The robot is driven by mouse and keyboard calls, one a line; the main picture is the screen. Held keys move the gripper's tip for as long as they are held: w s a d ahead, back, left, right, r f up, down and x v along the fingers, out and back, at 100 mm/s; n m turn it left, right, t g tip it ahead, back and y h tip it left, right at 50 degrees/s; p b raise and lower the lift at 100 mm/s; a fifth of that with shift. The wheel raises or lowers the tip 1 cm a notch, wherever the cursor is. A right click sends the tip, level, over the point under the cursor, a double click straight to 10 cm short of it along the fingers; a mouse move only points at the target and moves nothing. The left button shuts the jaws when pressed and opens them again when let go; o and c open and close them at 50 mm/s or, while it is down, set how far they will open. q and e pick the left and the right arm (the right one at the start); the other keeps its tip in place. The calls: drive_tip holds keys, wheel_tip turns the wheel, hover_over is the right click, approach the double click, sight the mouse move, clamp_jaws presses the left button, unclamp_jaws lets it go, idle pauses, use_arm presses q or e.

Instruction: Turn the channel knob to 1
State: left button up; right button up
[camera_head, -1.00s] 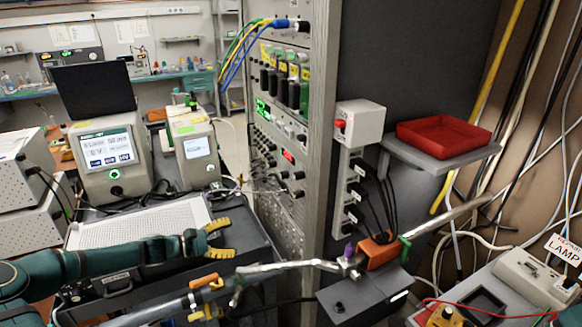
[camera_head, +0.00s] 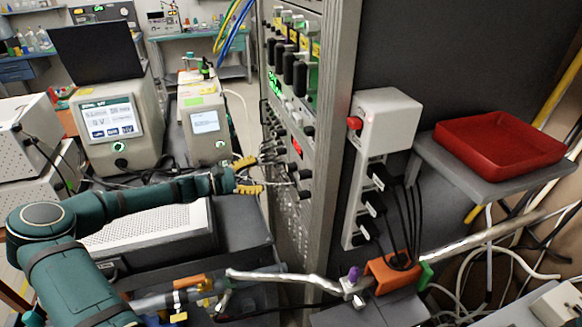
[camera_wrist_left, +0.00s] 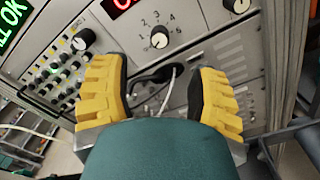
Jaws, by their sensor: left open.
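The rack panel in the left wrist view has a dark round knob (camera_wrist_left: 159,38) with small numbers around its upper side. It has a pale mark, but I cannot read which number it points to. My left gripper (camera_head: 255,176) is open and empty in front of the rack's lower panels. Its two yellow fingers also show in the left wrist view (camera_wrist_left: 158,78), spread apart below the numbered knob and not around it. In the head view the small knobs are too small to tell apart by their numbers. My right gripper is not in view.
Other knobs sit on the panels, one at the upper left (camera_wrist_left: 82,40) and one at the upper right (camera_wrist_left: 237,5). Cables run between the fingers in the wrist view. A white box with a red button (camera_head: 385,120) and a red tray (camera_head: 498,145) are right of the rack.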

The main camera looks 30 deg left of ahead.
sight(290, 168)
use_arm(q)
drive_tip(key=x, duration=1)
drive_tip(key=shift+w, duration=0.1)
clamp_jaws()
